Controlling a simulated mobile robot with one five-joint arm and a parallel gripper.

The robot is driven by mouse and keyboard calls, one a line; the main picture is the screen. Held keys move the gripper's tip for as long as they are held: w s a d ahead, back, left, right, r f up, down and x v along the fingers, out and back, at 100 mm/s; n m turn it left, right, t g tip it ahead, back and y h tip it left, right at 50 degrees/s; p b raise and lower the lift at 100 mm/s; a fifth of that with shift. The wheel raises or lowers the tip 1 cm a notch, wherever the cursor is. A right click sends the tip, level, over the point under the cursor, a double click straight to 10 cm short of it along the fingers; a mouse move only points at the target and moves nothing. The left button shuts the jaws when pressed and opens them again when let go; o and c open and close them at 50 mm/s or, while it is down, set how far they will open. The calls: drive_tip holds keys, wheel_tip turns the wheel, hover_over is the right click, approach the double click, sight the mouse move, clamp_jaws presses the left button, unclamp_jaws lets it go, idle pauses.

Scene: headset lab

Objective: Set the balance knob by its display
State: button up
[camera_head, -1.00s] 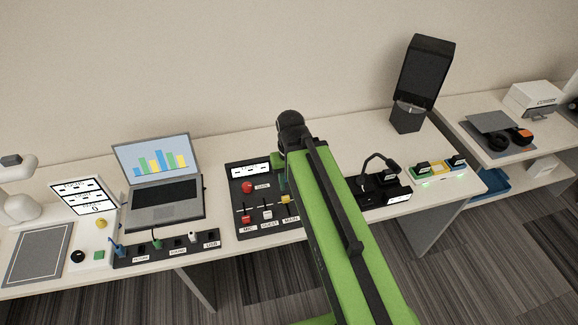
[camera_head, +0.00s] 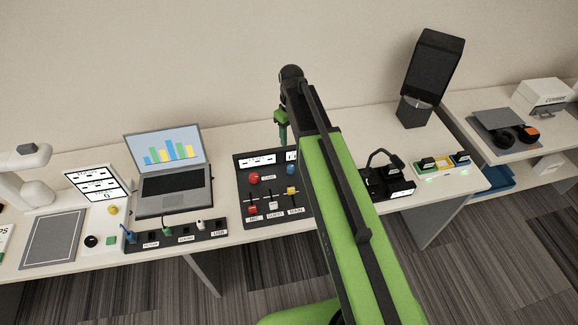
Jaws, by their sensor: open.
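A black mixer panel (camera_head: 247,208) lies on the table, left of my arm. It carries a small white display (camera_head: 257,161), a red round knob (camera_head: 254,178) and several sliders, one with a yellow cap (camera_head: 292,191). Part of a second display (camera_head: 291,155) shows at the edge of my arm. My arm covers the panel's right side, and I cannot make out a balance knob. My gripper (camera_head: 283,132) shows as a green part with teal fingers above the panel's back edge. It is open, with nothing seen in it.
A laptop (camera_head: 171,188) and a socket strip (camera_head: 176,236) stand left of the panel. Right of my arm are a black headset stand (camera_head: 387,180), a charger tray (camera_head: 445,168) and a tall black device (camera_head: 430,75). The table behind the panel is clear.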

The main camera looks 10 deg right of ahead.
sight(291, 167)
wheel_tip(291, 167, down, 17)
drive_tip(key=b, duration=1.5)
drive_tip(key=shift+r+b, duration=0.2)
drive_tip(key=shift+b, duration=0.15)
drive_tip(key=shift+r, duration=0.1)
